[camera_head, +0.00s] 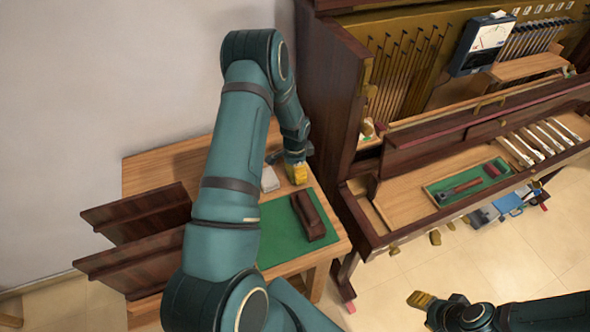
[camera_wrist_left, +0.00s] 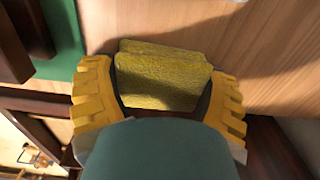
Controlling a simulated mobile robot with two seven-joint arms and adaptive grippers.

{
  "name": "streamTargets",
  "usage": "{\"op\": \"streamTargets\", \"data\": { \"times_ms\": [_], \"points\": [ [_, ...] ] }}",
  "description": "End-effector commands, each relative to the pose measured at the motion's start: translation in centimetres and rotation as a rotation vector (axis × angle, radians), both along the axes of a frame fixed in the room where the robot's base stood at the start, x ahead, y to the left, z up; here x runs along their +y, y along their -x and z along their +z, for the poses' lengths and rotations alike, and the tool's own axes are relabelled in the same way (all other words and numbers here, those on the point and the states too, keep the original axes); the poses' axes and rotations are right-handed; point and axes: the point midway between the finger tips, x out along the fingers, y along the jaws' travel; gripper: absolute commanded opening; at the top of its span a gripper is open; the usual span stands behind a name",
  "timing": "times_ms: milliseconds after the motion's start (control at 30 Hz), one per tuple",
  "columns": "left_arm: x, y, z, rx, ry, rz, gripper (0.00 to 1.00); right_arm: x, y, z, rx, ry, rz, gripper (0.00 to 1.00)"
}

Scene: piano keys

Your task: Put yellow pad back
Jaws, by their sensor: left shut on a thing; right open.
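The yellow pad (camera_wrist_left: 160,78) is a rough-faced block, seen in the left wrist view between the two yellow fingers of my left gripper (camera_head: 297,173). The gripper is shut on it over the wooden side table (camera_head: 165,165), near the table's right edge. In the head view I cannot tell the pad apart from the yellow fingers. I cannot tell whether the pad touches the tabletop. My right gripper (camera_head: 420,299) is open and empty, low at the front over the floor.
A white block (camera_head: 270,180) lies beside my left gripper. A dark brown case (camera_head: 308,216) rests on the green mat (camera_head: 277,240). Dark wooden panels (camera_head: 140,215) stand at the table's left. The open piano (camera_head: 330,100) is close on the right, with a green tray (camera_head: 468,184) holding tools.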

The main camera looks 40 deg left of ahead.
Motion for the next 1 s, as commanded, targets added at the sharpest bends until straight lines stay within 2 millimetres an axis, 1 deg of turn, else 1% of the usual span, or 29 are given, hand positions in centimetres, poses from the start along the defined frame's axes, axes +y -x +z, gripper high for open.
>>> {"op": "streamTargets", "data": {
  "times_ms": [133,267,300,333,367,633,767,867,1000],
  "points": [
    [0.0,0.0,0.1,-0.001,0.000,0.000,0.44,0.0,0.0,0.0,0.000,0.000,0.000,0.47],
    [0.0,0.0,-0.3,0.000,0.000,-0.001,0.44,0.0,0.1,-0.3,0.002,0.000,0.002,0.47],
    [0.0,0.0,-0.3,0.000,0.000,-0.001,0.83,0.0,0.1,-0.4,0.002,0.000,0.002,0.47],
    [0.0,0.0,-0.2,0.000,0.000,-0.001,0.94,0.0,0.1,-0.3,0.002,0.000,0.002,0.47],
    [0.0,0.0,-0.2,0.000,0.000,-0.001,1.00,0.0,0.1,-0.3,0.002,0.000,0.002,0.47],
    [0.0,0.0,-0.1,0.000,0.000,-0.001,1.00,0.0,0.1,-0.2,0.002,0.000,0.002,0.47],
    [0.0,0.0,0.5,-0.001,0.000,-0.001,1.00,0.0,0.0,0.2,-0.001,0.000,0.000,0.47],
    [0.0,-0.1,1.9,-0.004,0.000,-0.001,1.00,0.0,-0.1,0.3,-0.002,0.000,-0.002,0.47],
    [0.0,-0.2,4.8,-0.005,-0.002,-0.002,1.00,0.0,-0.2,0.6,-0.004,0.001,-0.003,0.47]
  ]
}}
